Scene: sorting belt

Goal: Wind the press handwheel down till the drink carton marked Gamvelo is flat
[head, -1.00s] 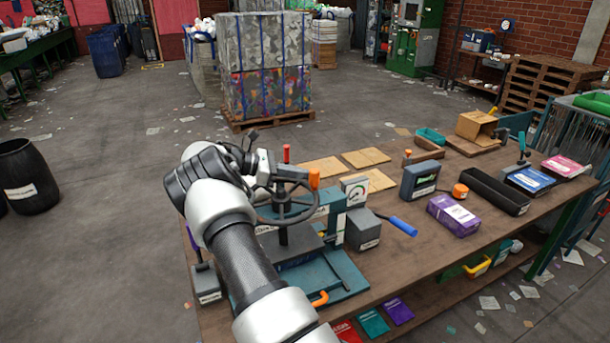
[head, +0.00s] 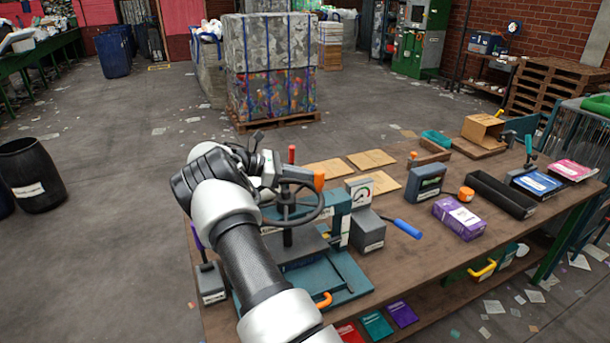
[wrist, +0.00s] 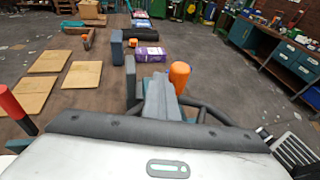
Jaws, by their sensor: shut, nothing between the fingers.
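The press (head: 335,280) is teal and stands at the near left end of the workbench. Its dark handwheel (head: 322,207) has an orange knob (head: 319,180), which also shows in the wrist view (wrist: 180,75). My gripper (head: 270,170) is shut and empty, at the wheel's left side in the head view. In the wrist view the knob stands just beyond and right of the grey fingers (wrist: 160,95); I cannot tell whether they touch the wheel. My arm hides part of the press bed. I cannot make out a carton under the press plate or read the name Gamvelo.
A gauge (head: 361,190), a grey block with a blue-handled lever (head: 404,227) and a purple pack (head: 459,217) stand right of the press. Flat cardboard sheets (head: 371,159) lie behind. A red upright post (head: 291,154) rises close behind the wheel.

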